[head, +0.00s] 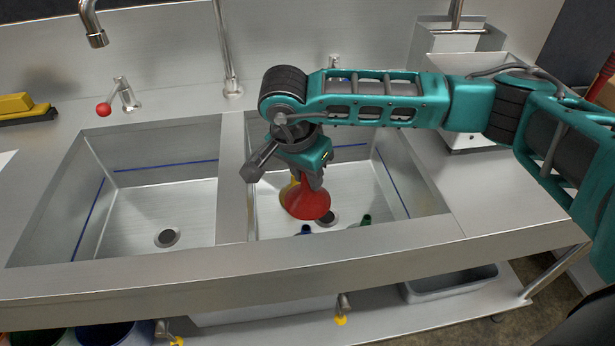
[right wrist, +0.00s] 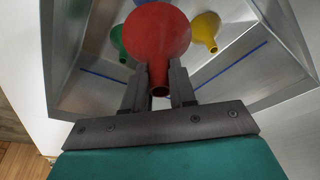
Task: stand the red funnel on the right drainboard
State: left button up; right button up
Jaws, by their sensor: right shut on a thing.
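The red funnel (head: 307,203) is in my right gripper (head: 316,180), over the right basin in the head view. In the right wrist view the red funnel (right wrist: 157,38) has its narrow spout between the two fingers of my right gripper (right wrist: 158,78), which are shut on it. Its wide cone points away from the palm. The right drainboard (head: 500,195) is the flat steel surface to the right of the right basin, partly behind my right arm. My left gripper is not in view.
A yellow funnel (right wrist: 206,30), a green funnel (right wrist: 118,40) and a blue thing lie in the right basin (head: 405,185). The left basin (head: 150,205) is empty. A steel box (head: 470,65) stands at the back right. The front part of the right drainboard is clear.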

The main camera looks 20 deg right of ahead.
notch_tip(320, 180, up, 10)
jog(key=p, duration=0.4)
jog(key=shift+r+p, duration=0.2)
jog(key=shift+p, duration=0.15)
jog(key=shift+r, duration=0.55)
